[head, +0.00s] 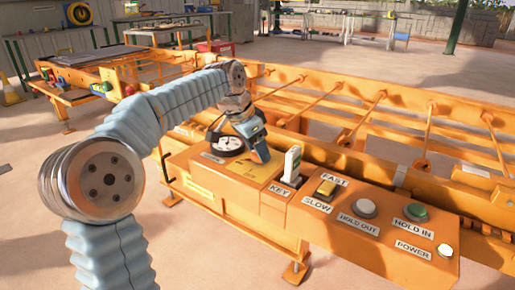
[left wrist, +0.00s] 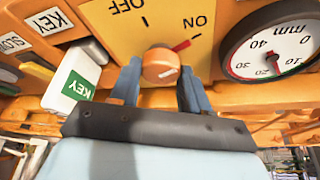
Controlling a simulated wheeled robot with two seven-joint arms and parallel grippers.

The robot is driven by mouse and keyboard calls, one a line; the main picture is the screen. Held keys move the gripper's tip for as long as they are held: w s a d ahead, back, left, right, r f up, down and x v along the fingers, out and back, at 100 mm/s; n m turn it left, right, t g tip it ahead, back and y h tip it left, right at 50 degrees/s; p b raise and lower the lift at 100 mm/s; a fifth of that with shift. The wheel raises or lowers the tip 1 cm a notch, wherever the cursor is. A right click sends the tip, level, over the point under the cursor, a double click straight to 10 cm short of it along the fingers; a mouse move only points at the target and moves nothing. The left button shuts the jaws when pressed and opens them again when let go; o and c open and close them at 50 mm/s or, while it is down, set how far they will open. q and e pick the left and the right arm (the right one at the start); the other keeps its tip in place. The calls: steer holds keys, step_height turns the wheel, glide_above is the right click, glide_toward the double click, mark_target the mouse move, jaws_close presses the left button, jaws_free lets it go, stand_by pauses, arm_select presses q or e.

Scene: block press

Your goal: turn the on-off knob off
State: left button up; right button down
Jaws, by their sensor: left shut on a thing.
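The round orange on-off knob (left wrist: 160,66) sits on the yellow plate (left wrist: 107,28) of the control panel. In the left wrist view a red mark beside it points toward the ON label (left wrist: 196,31), with the OFF label (left wrist: 126,5) on the other side. My left gripper (left wrist: 160,82) has one blue finger on each side of the knob and is shut on it. In the head view my left gripper (head: 258,150) reaches down to the panel and hides the knob. My right gripper is not in view.
A round mm gauge (head: 226,145) sits beside the gripper. The white and green key (head: 291,163) stands upright close on its other side.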

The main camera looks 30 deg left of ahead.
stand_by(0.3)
arm_select(q)
steer(key=shift+d+r+n+y+p, duration=0.1)
steer(key=shift+n+y+p, duration=0.3)
steer(key=shift+n, duration=0.7)
steer(key=n+y, duration=0.1)
steer(key=n, duration=0.1)
steer(key=n+p, duration=0.1)
steer(key=n, duration=0.1)
steer(key=shift+d+n+t+y, duration=0.1)
steer(key=shift+n+t+y, duration=0.2)
steer(key=shift+y, duration=0.1)
steer(key=n+y+p, duration=0.1)
steer(key=n, duration=0.2)
steer(key=shift+d, duration=0.1)
steer(key=shift+n+g+y, duration=0.5)
steer(key=shift+n+y, duration=0.3)
steer(key=shift+n, duration=1.2)
steer(key=o, duration=1)
